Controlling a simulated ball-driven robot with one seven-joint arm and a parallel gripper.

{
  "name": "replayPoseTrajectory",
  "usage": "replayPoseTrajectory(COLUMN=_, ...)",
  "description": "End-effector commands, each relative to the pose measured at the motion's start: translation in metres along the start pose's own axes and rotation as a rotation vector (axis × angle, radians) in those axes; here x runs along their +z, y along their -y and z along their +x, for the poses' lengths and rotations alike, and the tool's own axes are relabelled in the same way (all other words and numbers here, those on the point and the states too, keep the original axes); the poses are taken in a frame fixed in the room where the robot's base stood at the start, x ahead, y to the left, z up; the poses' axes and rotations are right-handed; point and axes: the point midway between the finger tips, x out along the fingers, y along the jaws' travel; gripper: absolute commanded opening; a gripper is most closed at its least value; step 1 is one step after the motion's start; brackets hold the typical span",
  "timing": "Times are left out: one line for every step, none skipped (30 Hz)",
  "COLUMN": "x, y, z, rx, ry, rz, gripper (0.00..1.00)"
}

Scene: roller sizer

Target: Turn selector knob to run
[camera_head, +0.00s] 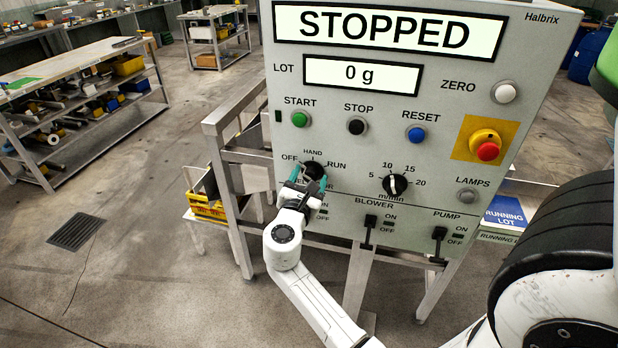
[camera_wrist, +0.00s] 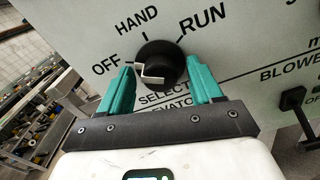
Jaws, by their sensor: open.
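The selector knob (camera_head: 314,169) is a round black knob on the grey control panel, with OFF to its left, HAND above and RUN to its right. In the wrist view the knob (camera_wrist: 160,58) has a pale bent metal piece across its lower left, on the OFF side. I cannot tell for sure which label it is set to. My gripper (camera_head: 307,180) is at the knob, its green fingers open. In the wrist view the fingers of my gripper (camera_wrist: 160,72) stand on either side of the knob. Whether they touch it is unclear.
The panel display (camera_head: 388,29) reads STOPPED. The speed dial (camera_head: 396,185), blower switch (camera_head: 368,230) and pump switch (camera_head: 438,240) are to the right. A red stop button (camera_head: 487,151) sits on a yellow plate. A metal frame (camera_head: 235,180) stands left of the panel.

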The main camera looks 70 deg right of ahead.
Motion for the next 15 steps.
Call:
replayPoseTrajectory(x=0.0004, y=0.0000, z=0.0018, rx=0.000, ry=0.000, rz=0.000, gripper=0.65)
replayPoseTrajectory(x=0.0003, y=0.0000, z=0.0023, rx=0.000, ry=0.000, rz=0.000, gripper=0.65)
replayPoseTrajectory(x=0.0002, y=0.0000, z=0.0027, rx=0.000, ry=0.000, rz=0.000, gripper=0.65)
replayPoseTrajectory(x=0.0001, y=0.0000, z=0.0027, rx=0.000, ry=0.000, rz=0.000, gripper=0.65)
replayPoseTrajectory(x=0.0001, y=0.0000, z=0.0027, rx=0.000, ry=0.000, rz=0.000, gripper=0.65)
replayPoseTrajectory(x=0.0000, y=0.0000, z=0.0026, rx=0.000, ry=0.000, rz=0.000, gripper=0.65)
replayPoseTrajectory(x=0.0000, y=-0.0001, z=0.0025, rx=0.000, ry=0.000, rz=0.001, gripper=0.65)
replayPoseTrajectory(x=0.0000, y=-0.0001, z=0.0025, rx=0.000, ry=0.000, rz=0.000, gripper=0.65)
replayPoseTrajectory(x=0.0000, y=-0.0001, z=0.0024, rx=0.000, ry=0.000, rz=0.000, gripper=0.65)
replayPoseTrajectory(x=0.0000, y=-0.0001, z=0.0024, rx=0.000, ry=0.000, rz=0.000, gripper=0.62)
replayPoseTrajectory(x=0.0000, y=-0.0001, z=0.0023, rx=0.000, ry=0.000, rz=0.000, gripper=0.59)
replayPoseTrajectory(x=0.0000, y=-0.0001, z=0.0023, rx=0.000, ry=0.000, rz=0.000, gripper=0.55)
replayPoseTrajectory(x=-0.0001, y=-0.0001, z=0.0022, rx=0.000, ry=0.000, rz=0.000, gripper=0.52)
replayPoseTrajectory(x=-0.0001, y=-0.0001, z=0.0022, rx=0.000, ry=0.000, rz=0.000, gripper=0.49)
replayPoseTrajectory(x=-0.0001, y=-0.0001, z=0.0022, rx=0.000, ry=0.000, rz=0.000, gripper=0.46)
